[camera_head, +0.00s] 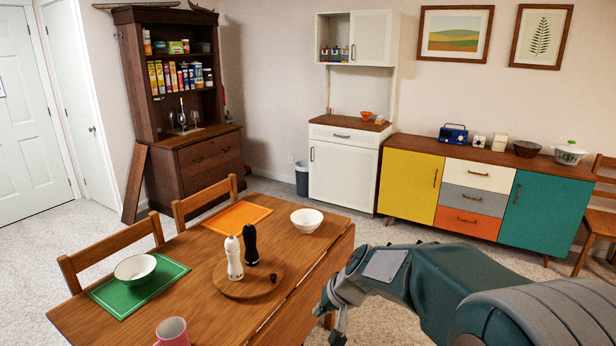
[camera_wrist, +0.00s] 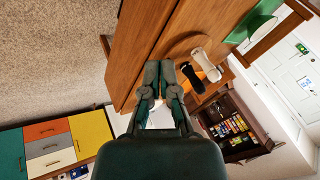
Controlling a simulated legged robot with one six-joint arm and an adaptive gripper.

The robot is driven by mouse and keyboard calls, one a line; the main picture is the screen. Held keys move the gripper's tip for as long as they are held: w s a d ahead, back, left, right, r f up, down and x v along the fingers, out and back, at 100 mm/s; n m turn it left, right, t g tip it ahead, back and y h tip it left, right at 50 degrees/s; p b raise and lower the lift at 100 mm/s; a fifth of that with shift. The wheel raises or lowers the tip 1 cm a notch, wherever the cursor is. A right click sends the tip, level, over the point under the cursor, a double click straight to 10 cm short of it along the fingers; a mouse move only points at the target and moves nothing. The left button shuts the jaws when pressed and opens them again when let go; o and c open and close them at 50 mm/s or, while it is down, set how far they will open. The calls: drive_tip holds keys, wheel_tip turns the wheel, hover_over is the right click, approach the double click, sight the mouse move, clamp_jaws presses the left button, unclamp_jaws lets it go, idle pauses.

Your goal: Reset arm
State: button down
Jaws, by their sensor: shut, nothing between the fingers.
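My arm reaches in from the lower right in the head view.
A hutch (camera_head: 190,155), white cabinet (camera_head: 342,172) and colourful sideboard (camera_head: 478,184) line the walls.

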drive_tip(key=s+d+r+t+h, duration=0.1)
drive_tip(key=s+d+r, duration=0.3)
drive_tip(key=s, duration=0.8)
drive_tip(key=s+d+r+h, duration=0.3)
drive_tip(key=s+d+r, duration=0.2)
drive_tip(key=s, duration=0.8)
drive_tip(key=d, duration=0.3)
drive_tip(key=shift+s+d+r+t+h, duration=0.15)
drive_tip(key=shift+s+d+t+h, duration=0.15)
drive_tip(key=shift+d+t+h, duration=0.1)
